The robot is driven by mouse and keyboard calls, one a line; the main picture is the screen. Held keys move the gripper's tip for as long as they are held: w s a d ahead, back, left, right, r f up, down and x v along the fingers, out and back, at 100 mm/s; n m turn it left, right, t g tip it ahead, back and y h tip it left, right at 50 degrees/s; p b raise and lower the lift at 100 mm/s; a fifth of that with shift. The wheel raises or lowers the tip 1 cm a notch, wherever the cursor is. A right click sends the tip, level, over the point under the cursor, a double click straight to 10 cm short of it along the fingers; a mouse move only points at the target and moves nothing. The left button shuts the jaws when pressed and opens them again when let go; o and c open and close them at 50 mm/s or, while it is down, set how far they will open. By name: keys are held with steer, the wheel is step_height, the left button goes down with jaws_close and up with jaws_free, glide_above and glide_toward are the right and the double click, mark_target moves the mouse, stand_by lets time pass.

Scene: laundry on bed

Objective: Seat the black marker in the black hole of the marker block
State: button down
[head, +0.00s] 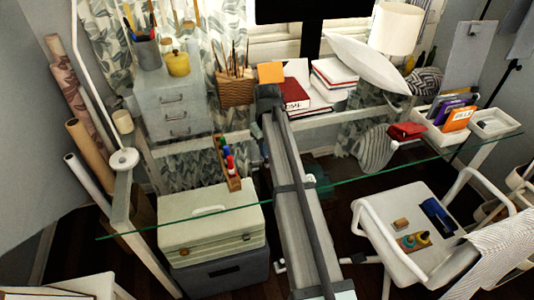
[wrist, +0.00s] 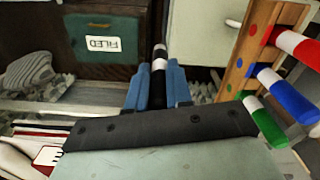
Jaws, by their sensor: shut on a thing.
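In the wrist view my gripper (wrist: 158,76) has its two blue fingers closed on the black marker (wrist: 160,52), a dark stick with white bands that projects past the fingertips. The wooden marker block (wrist: 262,52) is to the right of the gripper, apart from the held marker. It carries a red marker (wrist: 299,45), a blue marker (wrist: 288,95) and a green marker (wrist: 265,122). I cannot make out the black hole clearly. In the head view the block (head: 233,182) is on the glass desk, left of my arm. The black marker cannot be made out there.
The glass desk (head: 330,182) has free room right of my arm. A pencil basket (head: 235,92), a drawer unit (head: 172,105) and red and white books (head: 296,92) stand behind. A storage case (head: 210,228) is below the glass. A white chair (head: 405,215) is at front right.

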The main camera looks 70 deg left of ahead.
step_height(320, 180, up, 9)
steer(key=shift+s+a+r, duration=0.1)
steer(key=shift+a, duration=0.05)
steer(key=s+a, duration=0.8)
steer(key=s, duration=0.5)
steer(key=shift+n, duration=0.4)
steer(key=shift+s+a+f, duration=0.1)
steer(key=shift+s+f, duration=0.1)
steer(key=shift+f, duration=1.85)
steer(key=shift+s+a+f, duration=0.1)
steer(key=shift+s+f, duration=0.05)
steer(key=shift+f, duration=1.9)
steer(key=shift+f, duration=0.1)
steer(key=c, duration=1)
jaws_free()
steer(key=shift+c, duration=0.2)
step_height(320, 180, up, 12)
